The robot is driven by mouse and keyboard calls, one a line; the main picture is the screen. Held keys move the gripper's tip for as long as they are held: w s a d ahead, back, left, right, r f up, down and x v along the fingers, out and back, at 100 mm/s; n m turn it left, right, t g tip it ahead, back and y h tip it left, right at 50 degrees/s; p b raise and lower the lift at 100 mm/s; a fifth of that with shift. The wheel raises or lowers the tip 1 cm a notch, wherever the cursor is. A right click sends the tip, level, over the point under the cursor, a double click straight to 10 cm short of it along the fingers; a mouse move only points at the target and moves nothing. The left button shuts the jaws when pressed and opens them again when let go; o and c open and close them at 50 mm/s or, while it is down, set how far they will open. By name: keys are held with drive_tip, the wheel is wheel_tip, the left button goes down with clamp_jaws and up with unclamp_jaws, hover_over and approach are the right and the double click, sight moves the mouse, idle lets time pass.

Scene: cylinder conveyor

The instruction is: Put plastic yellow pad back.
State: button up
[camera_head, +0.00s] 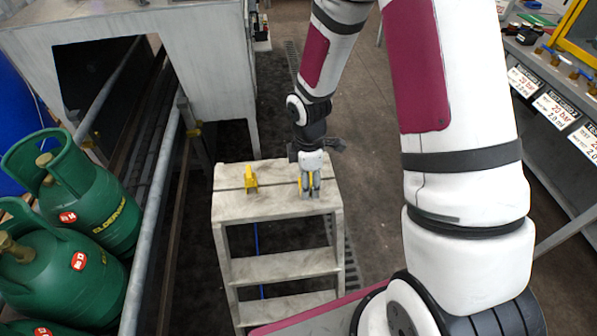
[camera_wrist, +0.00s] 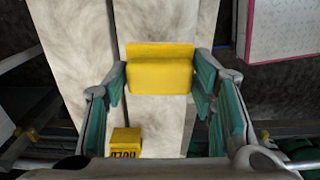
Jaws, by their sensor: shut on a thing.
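My gripper (camera_head: 310,192) points down over the right part of the top step of a pale step stool (camera_head: 276,208). It is shut on a yellow pad (camera_wrist: 160,72), which sits between the teal-lined fingers in the wrist view. In the head view only slivers of the pad show between the fingers, low at the step's surface; I cannot tell whether it touches. A second yellow piece (camera_head: 251,178) stands on the same step, left of my gripper and apart from it. It also shows in the wrist view (camera_wrist: 126,142), with dark lettering.
Green gas cylinders (camera_head: 92,205) stand at the left behind a metal rail (camera_head: 150,225). A grey machine housing (camera_head: 208,62) is behind the stool. A bench with pressure signs (camera_head: 553,107) runs along the right. Dark floor lies open behind and right of the stool.

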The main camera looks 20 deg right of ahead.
drive_tip(key=w, duration=0.6)
drive_tip(key=shift+w+a+f, duration=0.1)
drive_tip(key=shift+w+f, duration=0.2)
drive_tip(key=shift+f, duration=0.05)
drive_tip(key=shift+f+b, duration=0.55)
drive_tip(key=shift+f, duration=1.2)
drive_tip(key=o, duration=1)
drive_tip(key=shift+f, duration=0.1)
